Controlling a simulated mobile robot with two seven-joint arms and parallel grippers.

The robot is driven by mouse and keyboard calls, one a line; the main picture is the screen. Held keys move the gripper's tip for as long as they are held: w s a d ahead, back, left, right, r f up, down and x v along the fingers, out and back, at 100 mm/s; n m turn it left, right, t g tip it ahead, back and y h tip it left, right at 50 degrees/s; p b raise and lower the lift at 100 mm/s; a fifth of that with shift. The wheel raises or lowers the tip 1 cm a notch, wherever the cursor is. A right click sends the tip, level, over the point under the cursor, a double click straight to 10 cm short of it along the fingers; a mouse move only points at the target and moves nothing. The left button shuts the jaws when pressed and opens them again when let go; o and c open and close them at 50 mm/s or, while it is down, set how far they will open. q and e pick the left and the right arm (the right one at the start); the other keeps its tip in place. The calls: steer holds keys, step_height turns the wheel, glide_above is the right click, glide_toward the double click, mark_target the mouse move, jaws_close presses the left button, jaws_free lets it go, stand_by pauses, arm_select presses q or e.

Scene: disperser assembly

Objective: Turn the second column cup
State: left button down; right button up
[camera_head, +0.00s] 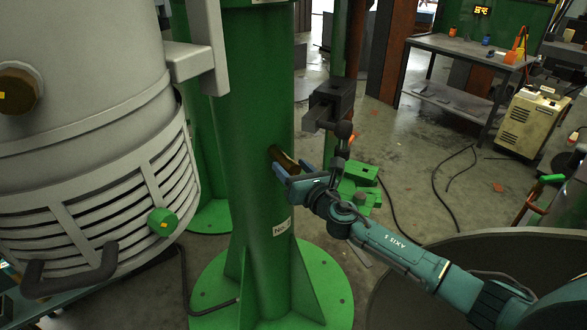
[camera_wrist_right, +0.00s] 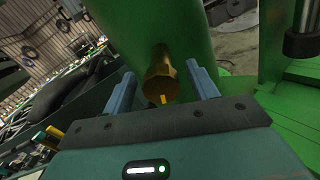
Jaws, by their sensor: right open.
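The green column (camera_head: 253,120) stands upright in the middle of the head view, with a small white label low on it. A brass-coloured cup (camera_head: 281,156) sticks out of its side. The cup also shows in the right wrist view (camera_wrist_right: 161,76), a faceted brass piece with a yellow mark at its lower end. My right gripper (camera_head: 294,170) is at the cup. Its two blue fingers (camera_wrist_right: 160,82) are open, one on each side of the cup, with visible gaps to it in the wrist view. My left gripper is not in view.
A large grey vessel (camera_head: 85,110) with a slatted lower band fills the left. The column's green base plate (camera_head: 330,290) spreads below. A dark block (camera_head: 330,103) and green metal parts (camera_head: 360,185) lie behind the gripper. A workbench (camera_head: 455,50) stands farther back.

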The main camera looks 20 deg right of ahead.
steer(key=shift+c, duration=0.2)
steer(key=c, duration=0.9)
steer(key=shift+c, duration=0.2)
steer(key=shift+m, duration=0.3)
